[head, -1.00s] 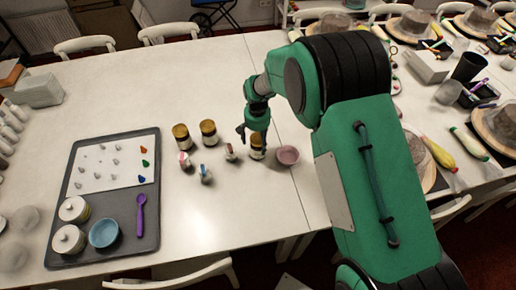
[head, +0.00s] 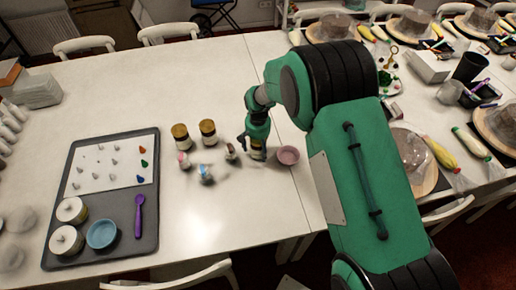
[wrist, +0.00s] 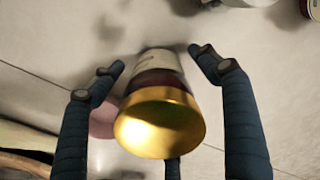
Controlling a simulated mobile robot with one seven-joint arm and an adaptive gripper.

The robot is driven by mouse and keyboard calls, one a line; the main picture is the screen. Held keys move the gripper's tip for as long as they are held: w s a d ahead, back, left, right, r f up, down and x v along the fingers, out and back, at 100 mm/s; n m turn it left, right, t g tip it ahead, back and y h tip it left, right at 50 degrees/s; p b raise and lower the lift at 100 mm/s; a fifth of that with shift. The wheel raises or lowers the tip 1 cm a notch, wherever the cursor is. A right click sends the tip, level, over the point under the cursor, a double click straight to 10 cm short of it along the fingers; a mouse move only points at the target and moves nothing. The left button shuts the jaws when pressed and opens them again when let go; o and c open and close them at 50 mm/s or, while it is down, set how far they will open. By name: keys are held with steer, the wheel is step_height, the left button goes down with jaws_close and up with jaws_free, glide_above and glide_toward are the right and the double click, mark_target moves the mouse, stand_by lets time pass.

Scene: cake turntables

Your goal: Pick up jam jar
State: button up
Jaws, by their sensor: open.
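The jam jar (wrist: 160,115) has a gold lid, a dark red band and a pale label. In the wrist view it stands between the spread fingers of my gripper (wrist: 158,64), with a visible gap on both sides. In the head view my gripper (head: 254,146) has come down over this jar, and its fingers hide most of it. My gripper is open.
A pink bowl (head: 288,155) stands just right of the jar. Two more gold-lidded jars (head: 208,132) and several small decorated containers (head: 206,174) stand to the left. A grey tray (head: 148,240) lies further left.

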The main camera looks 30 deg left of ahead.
mark_target(258, 143)
steer(key=shift+c, duration=0.5)
steer(key=c, duration=1.7)
steer(key=shift+c, duration=0.3)
steer(key=shift+r, duration=0.1)
steer(key=shift+r, duration=0.75)
step_height(258, 143, up, 2)
steer(key=shift+r+p, duration=0.1)
steer(key=shift+p, duration=0.45)
steer(key=s+d+r+p, duration=0.1)
steer(key=s+d+p, duration=0.1)
steer(key=s+d, duration=0.9)
steer(key=shift+d, duration=0.3)
steer(key=shift+r, duration=0.1)
